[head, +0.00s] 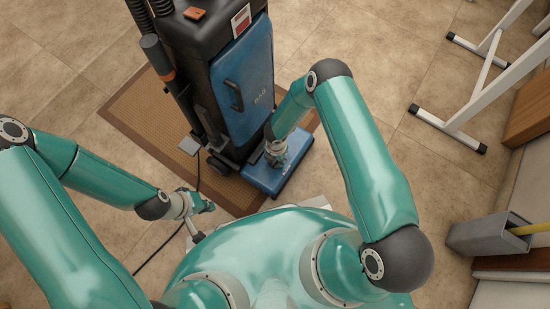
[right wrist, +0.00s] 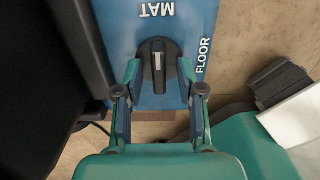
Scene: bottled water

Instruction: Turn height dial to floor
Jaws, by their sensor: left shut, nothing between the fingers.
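The height dial (right wrist: 153,85) is a black round knob with a raised bar and a white line, on the blue floor head (head: 262,180) of an upright vacuum. In the right wrist view its bar stands upright in the picture, the line toward the upside-down word MAT (right wrist: 155,10). The word FLOOR (right wrist: 203,58) is to the right of the dial. My right gripper (right wrist: 158,72) is open, its fingers on either side of the dial with gaps. In the head view this gripper (head: 276,156) hides the dial. My left gripper (head: 206,205) is shut and empty, left of my body.
The black and blue vacuum body (head: 240,75) stands upright on a brown mat (head: 135,105), close to my right gripper. A black cord (head: 160,245) runs along the floor at the left. A white metal frame (head: 450,125) and a grey bin (head: 485,235) stand at the right.

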